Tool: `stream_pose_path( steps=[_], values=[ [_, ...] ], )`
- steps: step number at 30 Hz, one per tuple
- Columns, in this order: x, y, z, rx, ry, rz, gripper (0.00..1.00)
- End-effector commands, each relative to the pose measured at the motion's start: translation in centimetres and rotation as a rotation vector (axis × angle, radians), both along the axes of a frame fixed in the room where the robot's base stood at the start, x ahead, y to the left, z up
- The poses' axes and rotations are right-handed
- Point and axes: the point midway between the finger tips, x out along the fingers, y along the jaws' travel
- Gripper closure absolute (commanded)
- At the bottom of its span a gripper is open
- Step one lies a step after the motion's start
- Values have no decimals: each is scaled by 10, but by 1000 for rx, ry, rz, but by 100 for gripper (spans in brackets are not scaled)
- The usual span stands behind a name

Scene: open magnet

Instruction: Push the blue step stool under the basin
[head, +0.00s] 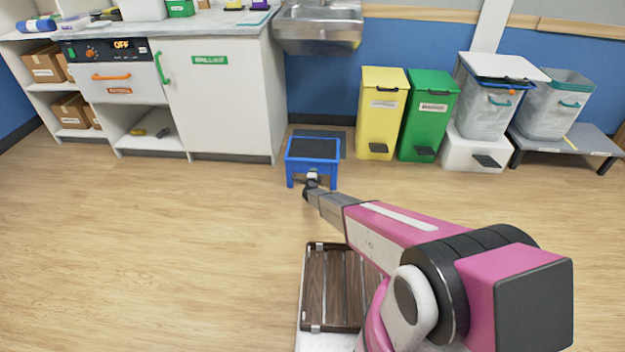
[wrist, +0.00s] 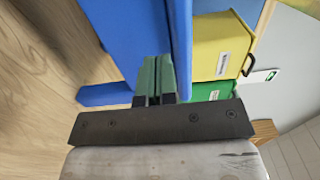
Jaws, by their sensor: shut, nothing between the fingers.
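The blue step stool (head: 312,150) stands upright on the wood floor in the head view, with a dark top. It is in front of the wall, below and slightly forward of the metal basin (head: 318,27). A dark mat lies on the floor behind and beside the stool. My gripper (head: 312,176) is shut and empty, at the stool's near side. In the wrist view my gripper's green fingertips (wrist: 153,75) are close against the blue stool (wrist: 130,40); whether they touch I cannot tell.
A white cabinet (head: 222,100) stands left of the stool. A yellow bin (head: 382,110) and a green bin (head: 429,115) stand to its right, with more bins farther right. A wood-slatted deck (head: 328,290) is in the foreground. The floor at left is clear.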

Motion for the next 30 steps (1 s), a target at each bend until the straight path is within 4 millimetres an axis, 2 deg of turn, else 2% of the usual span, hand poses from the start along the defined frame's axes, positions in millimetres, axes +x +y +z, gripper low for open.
stream_pose_path(
  steps=[1,6,21,30],
  values=[
    [12,0,-1,0,-1,0,100],
    [33,0,0,0,0,2,100],
    [40,-1,0,0,0,2,100],
    [72,-3,-1,0,-1,0,100]
  ],
)
